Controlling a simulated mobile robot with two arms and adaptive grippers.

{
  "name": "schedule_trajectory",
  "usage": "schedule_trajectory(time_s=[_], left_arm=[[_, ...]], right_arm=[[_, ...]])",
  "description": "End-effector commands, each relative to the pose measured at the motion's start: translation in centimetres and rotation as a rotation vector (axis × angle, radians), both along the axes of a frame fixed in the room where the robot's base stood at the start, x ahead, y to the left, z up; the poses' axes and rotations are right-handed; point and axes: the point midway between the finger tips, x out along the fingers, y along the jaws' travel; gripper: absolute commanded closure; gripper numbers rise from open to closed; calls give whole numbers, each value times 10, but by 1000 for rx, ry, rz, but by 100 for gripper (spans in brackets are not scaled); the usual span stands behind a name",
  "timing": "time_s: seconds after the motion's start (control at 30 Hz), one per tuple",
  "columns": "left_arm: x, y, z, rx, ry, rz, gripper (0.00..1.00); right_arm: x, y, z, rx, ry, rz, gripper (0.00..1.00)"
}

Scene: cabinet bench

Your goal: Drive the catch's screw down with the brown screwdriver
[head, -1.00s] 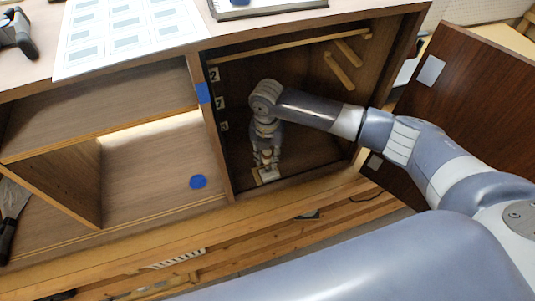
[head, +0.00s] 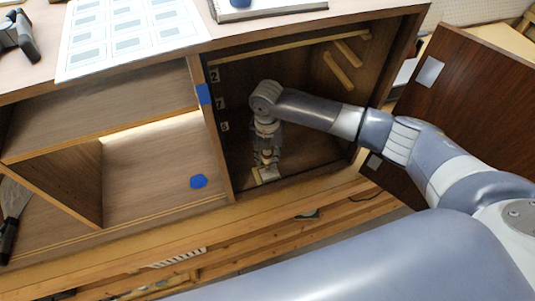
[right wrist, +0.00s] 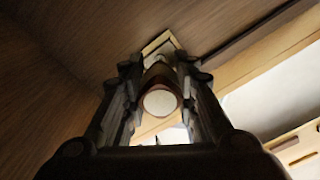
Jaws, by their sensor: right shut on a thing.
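My right gripper (head: 266,158) is inside the open right compartment of the cabinet, pointing down near its front edge. In the right wrist view the gripper (right wrist: 162,100) is shut on the brown screwdriver (right wrist: 159,76), whose round pale butt end faces the camera. The screwdriver's tip and the screw are hidden behind the handle. The catch (head: 266,176), a small pale piece, lies on the compartment floor just below the gripper; part of it also shows beyond the handle in the right wrist view (right wrist: 160,42). I cannot tell whether tip and screw touch.
A divider (head: 212,135) stands left of my right arm, and the open dark door (head: 465,95) is at the right. A printed sheet (head: 130,35) lies on top. The left compartments look mostly empty.

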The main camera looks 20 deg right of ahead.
Motion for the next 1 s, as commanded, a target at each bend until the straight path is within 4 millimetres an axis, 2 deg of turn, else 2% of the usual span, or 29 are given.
schedule_trajectory(time_s=[0.8,1.0], left_arm=[[0,0,-4,0,0,0,23],[0,0,-4,0,0,0,23]], right_arm=[[0,0,-8,0,0,-2,98],[-1,0,-8,0,2,-100,98]])
